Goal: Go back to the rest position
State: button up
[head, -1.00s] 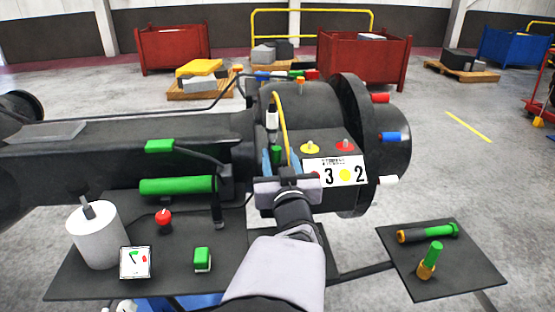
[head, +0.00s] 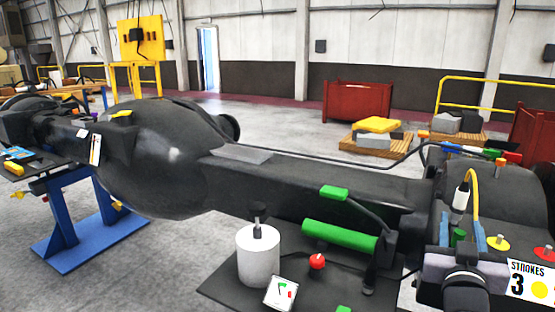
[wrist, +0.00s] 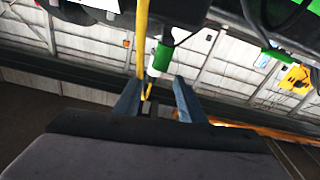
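My gripper (head: 461,220) is at the right of the head view, in front of the dark axle-like casting (head: 290,185). Its two blue-grey fingers stand apart. In the wrist view, my gripper (wrist: 156,90) is open. A white and green plug (wrist: 158,60) with a yellow cable (wrist: 142,35) shows between and beyond the fingertips; I cannot tell whether they touch it. In the head view, the white plug (head: 460,198) stands upright above the fingers, with its yellow cable (head: 474,195) arching over to the right.
A dark shelf (head: 225,285) carries a white cylinder (head: 258,257), a red knob (head: 317,261) and a small gauge (head: 281,293). A sign (head: 530,284) is right of my gripper. Pallets and red bins stand far behind on open floor.

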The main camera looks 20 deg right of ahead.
jog(key=w+a+n+y+p, duration=0.1)
jog(key=w+n, duration=0.2)
jog(key=w, duration=0.4)
jog(key=a+f+g+y+p, duration=0.3)
jog(key=a+f+g+y, duration=0.25)
jog(key=a+f, duration=0.6)
jog(key=s+a+f+g+y+p, duration=0.1)
jog(key=s+a+f, duration=0.1)
jog(key=a+f, duration=0.1)
jog(key=s+a+f+n+g+y, duration=0.1)
jog(key=s+a+f+y, duration=0.1)
jog(key=a+f, duration=0.1)
jog(key=s+a+f+n+g+y+p, duration=0.1)
jog(key=a+f+g+y, duration=0.1)
jog(key=a, duration=0.3)
jog(key=shift+s+a+f+p, duration=0.1)
jog(key=shift+s+f+p, duration=0.1)
jog(key=shift+f, duration=0.25)
jog(key=shift+s+a+f+p, duration=0.1)
jog(key=shift+s+f+p, duration=0.1)
jog(key=shift+f, duration=0.25)
jog(key=s+a+f+n+g+y, duration=0.1)
jog(key=s+a+f+g, duration=0.1)
jog(key=s+a, duration=0.2)
jog(key=s+a+f+n+g+y, duration=0.1)
jog(key=s+a+f+g, duration=0.1)
jog(key=a, duration=0.6)
jog(key=shift+s+a+f+b, duration=0.15)
jog(key=shift+s+f+b, duration=0.3)
jog(key=shift+s+f, duration=0.55)
